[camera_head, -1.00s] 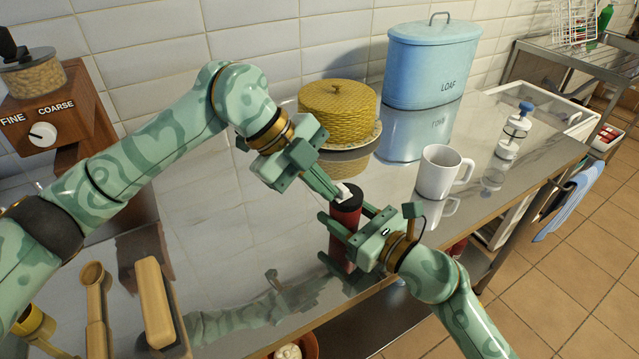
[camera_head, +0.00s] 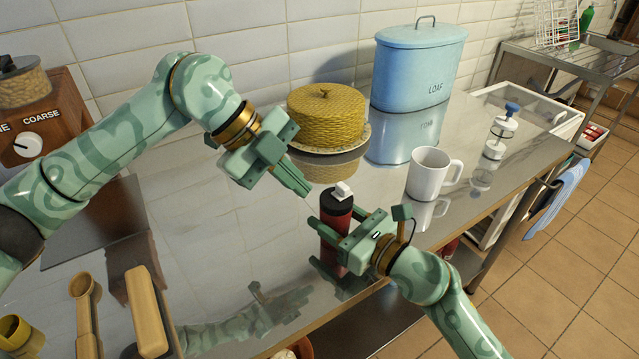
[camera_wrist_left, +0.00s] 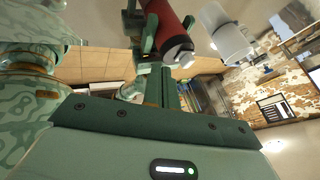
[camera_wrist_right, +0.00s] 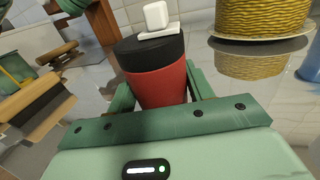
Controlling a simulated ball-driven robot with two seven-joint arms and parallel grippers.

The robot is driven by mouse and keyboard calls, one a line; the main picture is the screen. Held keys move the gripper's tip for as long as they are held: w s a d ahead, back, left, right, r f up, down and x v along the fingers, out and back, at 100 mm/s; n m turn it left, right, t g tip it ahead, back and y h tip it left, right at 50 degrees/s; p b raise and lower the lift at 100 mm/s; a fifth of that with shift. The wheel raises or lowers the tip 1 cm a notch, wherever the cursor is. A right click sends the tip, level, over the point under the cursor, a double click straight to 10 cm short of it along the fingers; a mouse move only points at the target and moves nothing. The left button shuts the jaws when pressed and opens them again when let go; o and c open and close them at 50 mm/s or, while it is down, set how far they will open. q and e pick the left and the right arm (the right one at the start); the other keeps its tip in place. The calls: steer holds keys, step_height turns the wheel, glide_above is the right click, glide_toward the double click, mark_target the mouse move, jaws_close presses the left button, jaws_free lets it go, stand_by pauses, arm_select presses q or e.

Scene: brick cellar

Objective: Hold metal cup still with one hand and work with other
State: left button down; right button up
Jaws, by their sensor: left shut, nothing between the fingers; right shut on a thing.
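The metal cup (camera_head: 335,217) is a red tumbler with a black lid and a small white tab (camera_head: 343,190) standing up on the lid. It is upright on the shiny counter; it also shows in the left wrist view (camera_wrist_left: 163,22) and in the right wrist view (camera_wrist_right: 160,85). My right gripper (camera_head: 328,232) is shut around the cup's body, below the lid. My left gripper (camera_head: 304,191) is shut and empty, up and left of the lid, apart from the tab. The cup's far side is hidden.
A white mug (camera_head: 428,175) stands to the cup's right. A yellow woven dome (camera_head: 327,115) on a plate and a blue loaf tin (camera_head: 417,65) stand behind. A wooden grinder (camera_head: 35,130), scoop (camera_head: 84,310) and tan block (camera_head: 147,310) are at left. The counter's front edge is close to the cup.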

arm_select(q)
steer(key=v, duration=0.7)
arm_select(e)
steer(key=shift+d, duration=0.1)
steer(key=o, duration=1.1)
steer(key=shift+o, duration=0.2)
steer(key=v, duration=1.2)
steer(key=shift+f, duration=0.1)
